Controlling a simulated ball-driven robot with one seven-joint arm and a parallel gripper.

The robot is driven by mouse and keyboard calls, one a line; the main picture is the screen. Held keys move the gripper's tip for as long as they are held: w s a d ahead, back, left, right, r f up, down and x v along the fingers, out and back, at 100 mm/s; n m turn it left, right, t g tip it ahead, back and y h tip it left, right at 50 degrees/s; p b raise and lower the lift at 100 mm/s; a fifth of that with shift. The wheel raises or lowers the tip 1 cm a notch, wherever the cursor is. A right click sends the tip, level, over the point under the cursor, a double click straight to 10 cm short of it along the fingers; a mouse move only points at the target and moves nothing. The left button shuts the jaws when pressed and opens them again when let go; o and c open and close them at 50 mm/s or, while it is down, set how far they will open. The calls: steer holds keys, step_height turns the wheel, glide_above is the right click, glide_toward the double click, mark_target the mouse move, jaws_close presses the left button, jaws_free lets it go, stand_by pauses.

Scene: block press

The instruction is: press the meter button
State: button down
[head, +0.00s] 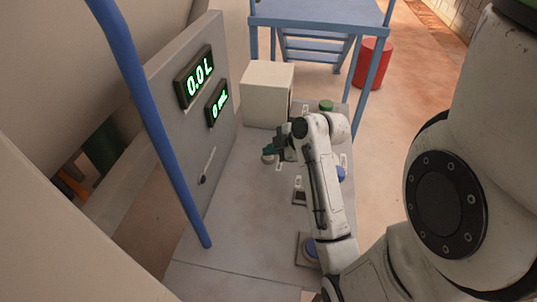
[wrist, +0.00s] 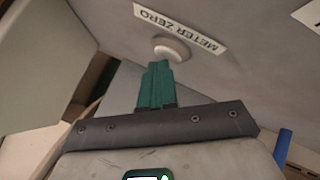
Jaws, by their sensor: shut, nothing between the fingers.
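The meter button is a round, pale button (wrist: 173,48) beside a label reading METER ZERO (wrist: 180,28), upside down in the wrist view. In the head view the button (head: 267,159) shows just below my fingertips. My gripper (head: 269,151) has green fingers. They are shut with nothing between them. In the wrist view the fingertips (wrist: 158,66) overlap the near edge of the button; I cannot tell whether they touch it. Two lit displays stand on the grey panel, one reading 0.0 L (head: 200,77) and a smaller one (head: 218,104) starting with 0.
A pale box (head: 267,94) stands at the back of the bench. A blue post (head: 150,110) rises at left. A red drum (head: 371,64) stands on the floor behind.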

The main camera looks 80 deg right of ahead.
mark_target(271, 158)
steer(key=shift+r+p, duration=0.7)
steer(key=shift+r, duration=0.15)
step_height(271, 158, up, 5)
steer(key=p, duration=0.4)
stand_by(0.7)
